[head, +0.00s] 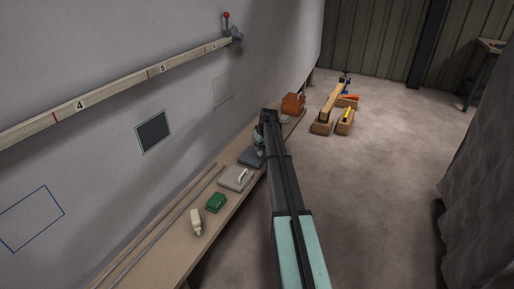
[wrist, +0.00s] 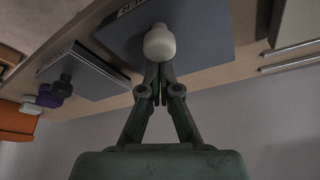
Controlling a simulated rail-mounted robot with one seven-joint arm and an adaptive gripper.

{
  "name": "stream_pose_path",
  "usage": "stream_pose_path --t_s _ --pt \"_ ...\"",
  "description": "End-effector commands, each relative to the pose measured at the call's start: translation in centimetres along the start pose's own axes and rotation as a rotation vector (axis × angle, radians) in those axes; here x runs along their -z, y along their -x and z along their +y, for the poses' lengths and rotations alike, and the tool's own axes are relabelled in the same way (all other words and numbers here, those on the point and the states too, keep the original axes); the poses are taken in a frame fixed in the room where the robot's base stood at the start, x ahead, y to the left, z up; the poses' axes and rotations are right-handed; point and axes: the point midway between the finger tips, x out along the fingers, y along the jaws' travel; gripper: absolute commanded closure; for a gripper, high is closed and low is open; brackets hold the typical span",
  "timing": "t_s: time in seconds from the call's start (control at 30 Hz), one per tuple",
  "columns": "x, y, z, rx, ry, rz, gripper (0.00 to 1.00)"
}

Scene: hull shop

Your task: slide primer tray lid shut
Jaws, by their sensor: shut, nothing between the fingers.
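My gripper (wrist: 159,80) is shut, with its fingertips together at a pale round knob (wrist: 159,44). The knob sits on a flat blue-grey tray (wrist: 208,32) with partly visible lettering. I cannot tell whether the fingertips touch the knob. A second blue-grey tray (wrist: 92,78) with a dark knob (wrist: 70,57) lies to the left. I cannot read which tray is marked primer, nor tell how far either lid stands open. In the head view a blue-grey tray (head: 250,158) lies on the bench beside my gripper, which my arm largely hides.
The narrow bench (head: 170,250) runs along the hull wall. It carries a grey case (head: 233,180), a green box (head: 215,203), a cream bottle (head: 196,224) and an orange box (head: 292,106). Wooden crates (head: 345,125) stand on the floor.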

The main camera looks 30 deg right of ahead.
Motion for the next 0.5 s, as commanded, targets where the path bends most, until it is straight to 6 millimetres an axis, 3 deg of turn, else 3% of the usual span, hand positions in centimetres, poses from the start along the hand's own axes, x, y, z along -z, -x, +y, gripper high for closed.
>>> stream_pose_path --t_s 0.17,0.37,0.5 --pt "0.7 -0.2 0.1 -0.002 0.001 -0.01 1.0" --pt "4.4 -0.9 -0.5 0.0 0.004 -0.002 1.0" --pt "3.7 2.7 -0.7 -0.002 0.002 0.001 1.0"
